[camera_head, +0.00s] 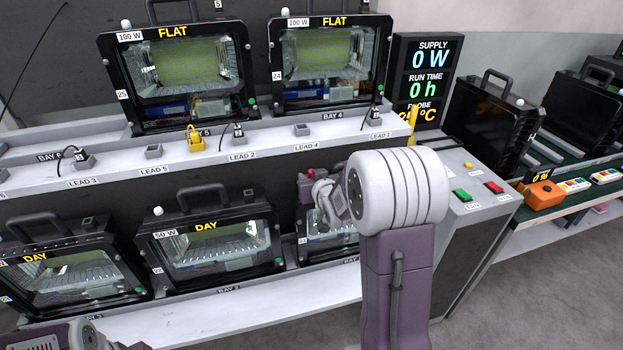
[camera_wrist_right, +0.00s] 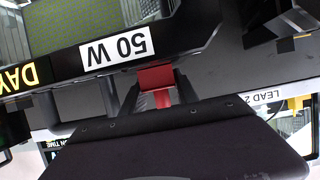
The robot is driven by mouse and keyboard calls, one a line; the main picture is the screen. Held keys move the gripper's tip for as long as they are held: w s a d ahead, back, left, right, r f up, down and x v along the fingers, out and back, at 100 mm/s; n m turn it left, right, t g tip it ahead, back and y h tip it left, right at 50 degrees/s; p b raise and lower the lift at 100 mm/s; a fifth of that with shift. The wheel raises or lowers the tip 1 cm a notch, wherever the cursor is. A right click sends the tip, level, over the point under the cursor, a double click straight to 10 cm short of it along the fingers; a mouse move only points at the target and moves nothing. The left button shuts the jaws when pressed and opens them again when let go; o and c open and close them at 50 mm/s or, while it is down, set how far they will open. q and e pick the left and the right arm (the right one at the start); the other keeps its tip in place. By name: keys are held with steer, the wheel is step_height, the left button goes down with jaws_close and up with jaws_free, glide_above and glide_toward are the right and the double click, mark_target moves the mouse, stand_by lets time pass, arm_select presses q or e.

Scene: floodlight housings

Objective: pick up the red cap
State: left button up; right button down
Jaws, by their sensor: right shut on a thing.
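The red cap (camera_wrist_right: 155,76) shows in the right wrist view between my fingertips, close to the edge of a floodlight housing marked 50 W (camera_wrist_right: 115,50). A narrower red part runs down from it between the fingers. My right gripper (camera_wrist_right: 160,96) is shut on the red cap. In the head view my right gripper (camera_head: 306,186) is in front of the lower row, right of the DAY housing (camera_head: 210,245), with a small bit of red at its tip. Whether the cap touches the housing is not clear. My left gripper is not visible; only part of its arm shows at the lower left.
Two FLAT housings (camera_head: 180,70) stand on the upper shelf (camera_head: 250,143). Leads and a yellow item (camera_head: 195,139) lie along the shelf edge. A supply display (camera_head: 424,80) and a sloped button console (camera_head: 470,200) are at the right. Dark housings (camera_head: 490,118) stand beyond.

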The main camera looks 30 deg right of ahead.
step_height(320, 180, up, 10)
steer(key=p, duration=0.3)
